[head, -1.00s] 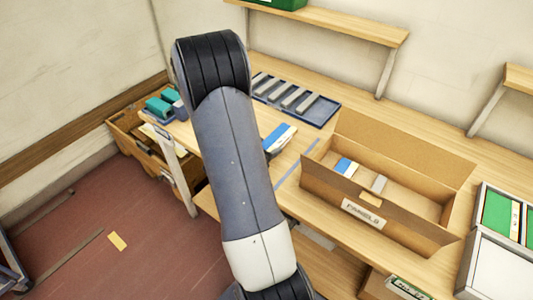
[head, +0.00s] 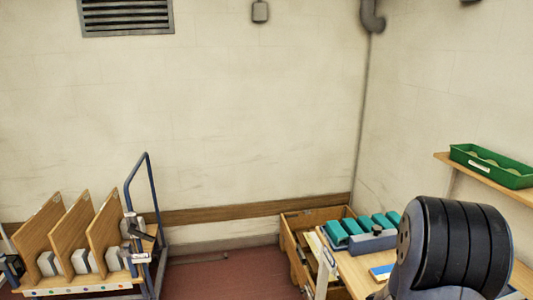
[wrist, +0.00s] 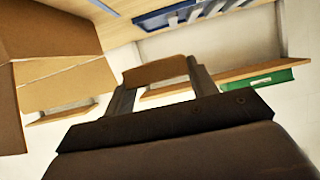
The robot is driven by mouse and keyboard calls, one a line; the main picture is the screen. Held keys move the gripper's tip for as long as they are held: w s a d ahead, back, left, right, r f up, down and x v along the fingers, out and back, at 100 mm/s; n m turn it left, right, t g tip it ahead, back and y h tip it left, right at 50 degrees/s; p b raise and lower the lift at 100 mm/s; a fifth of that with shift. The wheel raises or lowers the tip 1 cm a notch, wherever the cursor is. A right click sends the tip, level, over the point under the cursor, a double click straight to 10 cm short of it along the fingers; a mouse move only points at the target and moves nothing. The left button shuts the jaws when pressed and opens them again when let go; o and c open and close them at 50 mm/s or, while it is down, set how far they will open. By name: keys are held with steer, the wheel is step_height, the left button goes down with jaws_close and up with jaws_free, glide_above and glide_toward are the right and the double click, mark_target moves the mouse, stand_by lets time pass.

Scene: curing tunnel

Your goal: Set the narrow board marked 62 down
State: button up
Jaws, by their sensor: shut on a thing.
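In the wrist view my gripper (wrist: 160,80) is shut on a flat tan-brown board (wrist: 157,69), held between its two fingers. No number shows on the board's visible face, so I cannot read a 62. The board is clear of the workbench, in open air. In the head view only my arm shows at the lower right; the gripper and the held board are out of that picture.
A cardboard box (wrist: 68,88) stands close on the left in the wrist view, near a blue tray (wrist: 150,20). The head view shows a wooden rack (head: 75,290), teal blocks (head: 355,228), a blue-and-white piece (head: 382,271) and a green bin (head: 490,165) on a shelf.

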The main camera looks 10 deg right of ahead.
step_height(320, 180, up, 5)
steer(key=p, duration=0.3)
steer(key=shift+r, duration=0.1)
steer(key=w+a+f+n+t+y+b, duration=0.2)
steer(key=w+a+f+n+t, duration=0.15)
steer(key=w+a, duration=0.25)
steer(key=w+a+f+n+t+y+b, duration=0.1)
steer(key=w+a+f+n+t+y, duration=0.15)
steer(key=w+a+n+t, duration=0.3)
steer(key=w+a+f+n+t+y+b, duration=0.1)
steer(key=a+f+n+y, duration=0.3)
steer(key=a, duration=0.6)
steer(key=w+a+f+n+t+y+b, duration=0.2)
steer(key=a+f+n+y, duration=0.2)
steer(key=a, duration=0.7)
steer(key=shift+w+f+y, duration=0.25)
steer(key=shift+f+y, duration=0.05)
steer(key=shift+y, duration=0.15)
